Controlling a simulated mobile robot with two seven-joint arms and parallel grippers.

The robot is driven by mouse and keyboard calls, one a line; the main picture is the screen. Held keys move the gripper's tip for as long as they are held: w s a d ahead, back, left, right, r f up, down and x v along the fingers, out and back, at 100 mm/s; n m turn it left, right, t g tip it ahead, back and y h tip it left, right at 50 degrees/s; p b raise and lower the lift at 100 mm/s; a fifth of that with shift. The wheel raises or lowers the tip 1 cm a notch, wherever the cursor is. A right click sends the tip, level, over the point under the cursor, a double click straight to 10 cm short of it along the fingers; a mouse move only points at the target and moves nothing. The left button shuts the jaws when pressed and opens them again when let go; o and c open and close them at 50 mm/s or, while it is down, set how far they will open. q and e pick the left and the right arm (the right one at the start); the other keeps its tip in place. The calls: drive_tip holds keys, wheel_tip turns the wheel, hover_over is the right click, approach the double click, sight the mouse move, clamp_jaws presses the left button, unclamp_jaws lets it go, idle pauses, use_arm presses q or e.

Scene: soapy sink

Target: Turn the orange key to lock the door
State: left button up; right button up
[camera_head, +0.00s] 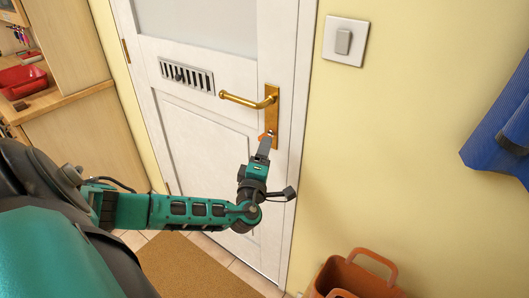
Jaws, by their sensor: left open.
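The white door (207,125) stands shut in its frame in the head view. It has a brass lever handle (245,101) on a brass plate (272,96). The orange key (267,136) shows as a small patch at the keyhole, low on this plate. My left gripper (264,147) is open, with its tip right at the key. It hides much of the key and keyhole, so I cannot tell whether it touches the key or how far the key is turned. My right gripper is not in view.
A light switch (343,41) is on the yellow wall right of the door. A blue cloth (500,130) hangs at the far right. An orange basket (355,277) stands below. A doormat (190,270) lies before the door. A wooden counter (60,97) is at left.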

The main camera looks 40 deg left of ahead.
use_arm(q)
drive_tip(key=shift+s+d, duration=0.25)
drive_tip(key=shift+s, duration=0.15)
drive_tip(key=v, duration=1.3)
drive_tip(key=shift+f, duration=0.2)
